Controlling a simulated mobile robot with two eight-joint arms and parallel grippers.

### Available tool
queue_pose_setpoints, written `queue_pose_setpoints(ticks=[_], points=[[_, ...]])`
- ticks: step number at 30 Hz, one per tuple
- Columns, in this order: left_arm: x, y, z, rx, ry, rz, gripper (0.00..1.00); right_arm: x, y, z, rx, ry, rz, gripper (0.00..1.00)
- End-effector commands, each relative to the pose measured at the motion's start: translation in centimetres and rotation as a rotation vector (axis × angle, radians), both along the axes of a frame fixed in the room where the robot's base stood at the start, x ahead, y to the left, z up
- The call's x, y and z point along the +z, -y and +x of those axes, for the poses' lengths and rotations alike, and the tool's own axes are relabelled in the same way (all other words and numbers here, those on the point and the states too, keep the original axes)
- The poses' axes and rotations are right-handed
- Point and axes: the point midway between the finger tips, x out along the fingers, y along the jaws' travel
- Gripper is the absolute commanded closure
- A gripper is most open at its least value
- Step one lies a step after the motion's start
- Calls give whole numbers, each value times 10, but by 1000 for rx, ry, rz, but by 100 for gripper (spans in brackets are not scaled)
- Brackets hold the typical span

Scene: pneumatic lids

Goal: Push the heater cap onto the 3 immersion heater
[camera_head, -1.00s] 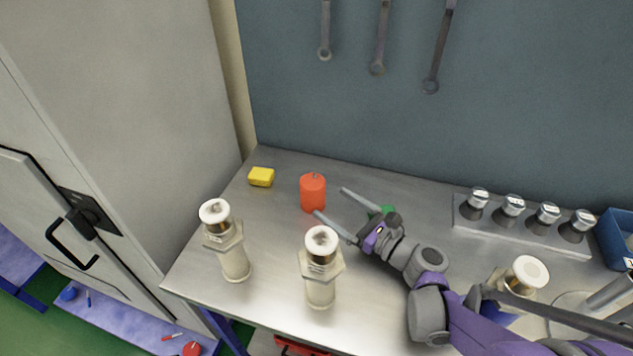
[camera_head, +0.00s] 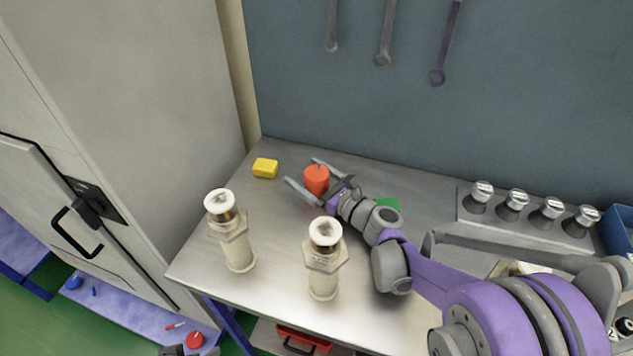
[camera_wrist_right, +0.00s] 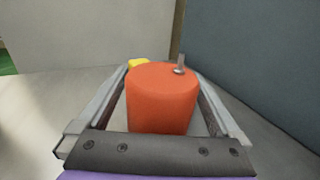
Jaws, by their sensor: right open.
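An orange-red cylinder (camera_head: 316,180) with a small metal stub on top, apparently the heater cap, stands upright at the back of the metal bench. My right gripper (camera_head: 303,174) is open, with one finger on each side of it. In the right wrist view the cylinder (camera_wrist_right: 162,98) sits between the fingers, with a gap visible on the right. Two white immersion heaters with hex collars and metal necks stand upright nearer the front, one at left (camera_head: 235,240) and one at centre (camera_head: 323,275). A third (camera_head: 520,268) is mostly hidden behind my right arm.
A yellow block (camera_head: 265,168) lies left of the cylinder. A green item (camera_head: 388,204) is partly behind my arm. A rack (camera_head: 530,231) of several metal-topped pieces and a blue bin (camera_head: 617,230) stand at back right. A grey cabinet (camera_head: 110,120) is at left.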

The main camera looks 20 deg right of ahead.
Motion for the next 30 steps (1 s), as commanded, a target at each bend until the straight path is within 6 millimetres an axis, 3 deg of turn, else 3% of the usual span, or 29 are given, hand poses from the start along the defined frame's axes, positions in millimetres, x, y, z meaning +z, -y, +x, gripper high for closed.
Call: queue_pose_setpoints(ticks=[5, 18, 26, 30], points=[[0, 0, 0, 0, 0, 0, 0, 0, 0, 0, -1, 0, 0, 4], [0, 0, 0, 0, 0, 0, 0, 0, 1, 0, -1, 0, 0, 81], [1, 0, 0, 0, 0, 0, 0, 3, 1, -1, -1, 0, 0, 82], [6, 0, 0, 0, 2, 0, 0, 22, 1, -1, -1, 1, 1, 82]])
